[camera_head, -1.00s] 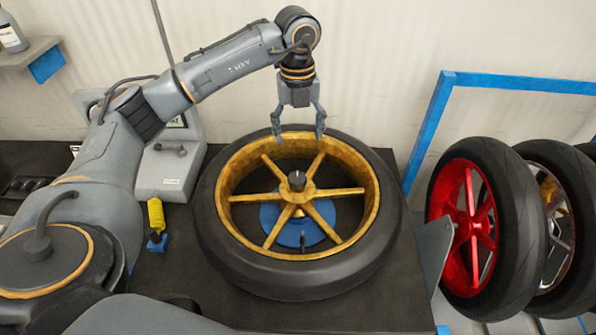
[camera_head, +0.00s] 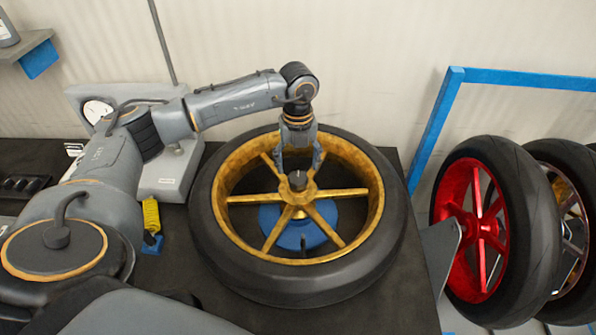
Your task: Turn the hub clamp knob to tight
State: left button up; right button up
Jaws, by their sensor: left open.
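The hub clamp knob (camera_head: 298,180) is a small dark knob at the centre of the gold-spoked wheel (camera_head: 240,196). The wheel lies flat with a black tyre (camera_head: 300,289) around its gold rim. My left gripper (camera_head: 299,167) is open, pointing down just above and behind the knob, with its fingers spread to either side. From this angle I cannot tell whether the fingertips touch anything. A blue round base (camera_head: 292,238) shows between the spokes under the wheel. My right gripper is not in view.
A grey machine with a dial (camera_head: 97,110) stands behind my left arm. A red wheel (camera_head: 482,225) and other wheels stand at right by a blue frame (camera_head: 437,118). The dark bench top (camera_head: 392,302) is clear at front right.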

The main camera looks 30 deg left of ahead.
aim_at(298, 177)
pick_arm(q)
jog(key=shift+f+p, duration=0.5)
jog(key=shift+f, duration=2.05)
jog(key=shift+w, duration=0.1)
